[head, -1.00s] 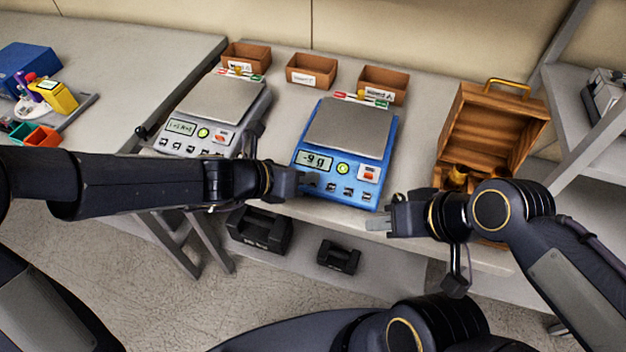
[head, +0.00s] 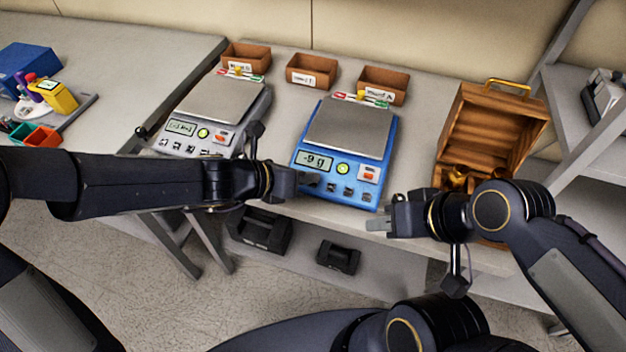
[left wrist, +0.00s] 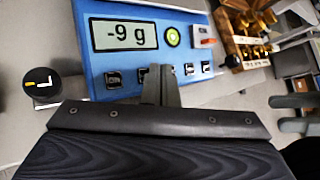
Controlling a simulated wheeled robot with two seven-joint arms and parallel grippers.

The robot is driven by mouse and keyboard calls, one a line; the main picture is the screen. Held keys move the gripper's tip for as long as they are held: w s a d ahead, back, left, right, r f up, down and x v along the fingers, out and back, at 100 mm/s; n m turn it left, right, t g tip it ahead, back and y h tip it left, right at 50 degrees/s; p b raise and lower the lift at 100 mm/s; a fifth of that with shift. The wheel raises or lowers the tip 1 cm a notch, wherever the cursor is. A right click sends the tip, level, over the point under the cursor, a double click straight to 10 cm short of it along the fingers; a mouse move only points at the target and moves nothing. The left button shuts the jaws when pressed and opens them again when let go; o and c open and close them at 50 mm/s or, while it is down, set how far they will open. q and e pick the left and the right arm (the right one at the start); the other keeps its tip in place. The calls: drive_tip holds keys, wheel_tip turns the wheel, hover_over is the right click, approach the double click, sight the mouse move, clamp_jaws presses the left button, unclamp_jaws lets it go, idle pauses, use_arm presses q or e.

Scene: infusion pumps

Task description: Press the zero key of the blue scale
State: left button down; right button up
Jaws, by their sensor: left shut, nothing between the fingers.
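The blue scale (head: 300,172) stands on the bench, and its display (left wrist: 124,36) reads -9 g. Its front panel has a row of dark keys, a round green-ringed button (left wrist: 172,37) and a red-and-white switch (left wrist: 205,42). My left gripper (head: 314,179) is shut and empty at the scale's front left. In the left wrist view its fingertips (left wrist: 160,72) overlap the key row and partly hide a key left of centre. Contact cannot be told, and the key labels are too small to read. My right gripper (head: 382,222) looks open and empty, off the scale's front right corner.
A grey scale (head: 190,143) stands left of the blue one. Several brown boxes (head: 311,70) line the back. A wooden crate (head: 494,122) with brass weights stands at the right. Black weights (head: 338,257) lie on the shelf below. Bare bench (head: 425,150) lies between blue scale and crate.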

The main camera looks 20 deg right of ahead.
use_arm(q)
drive_tip(key=shift+f, duration=0.1)
idle(0.3)
drive_tip(key=shift+w+f+b, duration=0.1)
drive_tip(key=shift+f+b, duration=0.25)
drive_tip(key=shift+w+d+f+b, duration=0.1)
drive_tip(key=shift+f+b, duration=0.2)
idle(0.5)
idle(0.4)
drive_tip(key=shift+s+r+p, duration=0.2)
drive_tip(key=shift+r+p, duration=0.45)
drive_tip(key=shift+r, duration=0.05)
drive_tip(key=r+p, duration=0.3)
drive_tip(key=s+a+r+p, duration=0.1)
drive_tip(key=r, duration=0.1)
idle(0.8)
